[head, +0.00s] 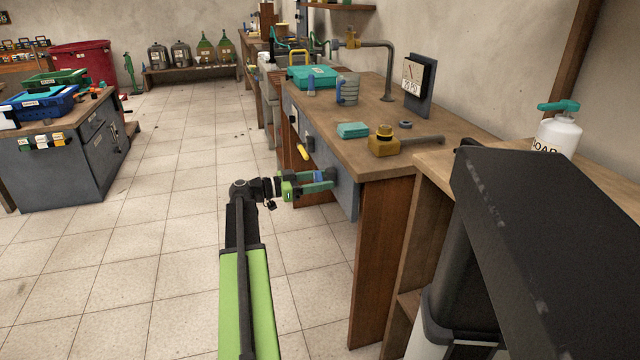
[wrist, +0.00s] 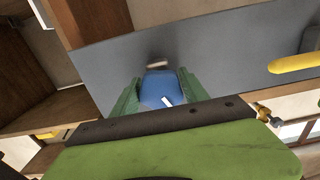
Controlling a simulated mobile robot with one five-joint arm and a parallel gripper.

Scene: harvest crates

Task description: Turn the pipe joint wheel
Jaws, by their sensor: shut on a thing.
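My gripper (head: 322,181) is at the grey panel (head: 340,196) on the front of the workbench. In the wrist view its two green fingers (wrist: 160,90) are shut on a blue knob-like piece (wrist: 157,86) with a white mark, set against the grey panel. The blue piece also shows between the fingers in the head view (head: 320,176). Its far side is hidden, and I cannot tell whether it is the pipe joint wheel. A brass pipe fitting (head: 382,143) with a grey pipe lies on the bench top, apart from my gripper.
A yellow handle (head: 302,152) sticks out of the panel left of my gripper; it is at the right in the wrist view (wrist: 293,64). The bench top (head: 350,112) holds a teal box (head: 313,77) and a gauge (head: 413,78). The tiled floor (head: 190,190) to the left is clear.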

